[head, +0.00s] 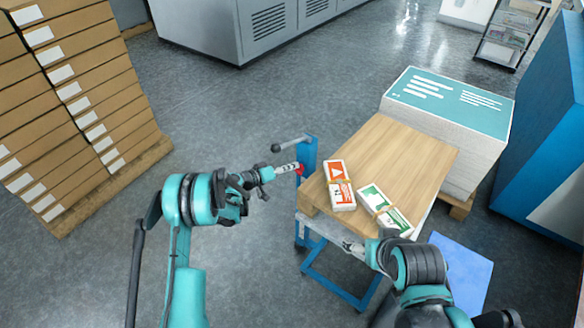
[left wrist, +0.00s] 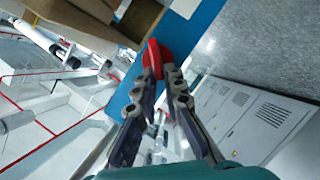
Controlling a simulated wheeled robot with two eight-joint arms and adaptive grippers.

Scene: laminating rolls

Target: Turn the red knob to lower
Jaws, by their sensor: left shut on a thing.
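The red knob (head: 300,170) sits on the blue upright frame (head: 309,152) at the left end of the wooden-topped stand. It shows larger in the left wrist view (left wrist: 154,54), at the tips of my left gripper (left wrist: 160,78). In the head view my left gripper (head: 291,168) reaches in from the left and is shut on the knob, hiding part of it. My right gripper (head: 352,246) is low at the stand's front edge, away from the knob. Its fingers are too small to tell open from shut.
On the wooden top (head: 400,150) lie an orange-and-white banded bundle (head: 339,185) and a green-and-white one (head: 386,209). A tall paper stack with a teal top (head: 450,98) stands behind. Stacked cartons (head: 80,100) stand at left. The grey floor between is clear.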

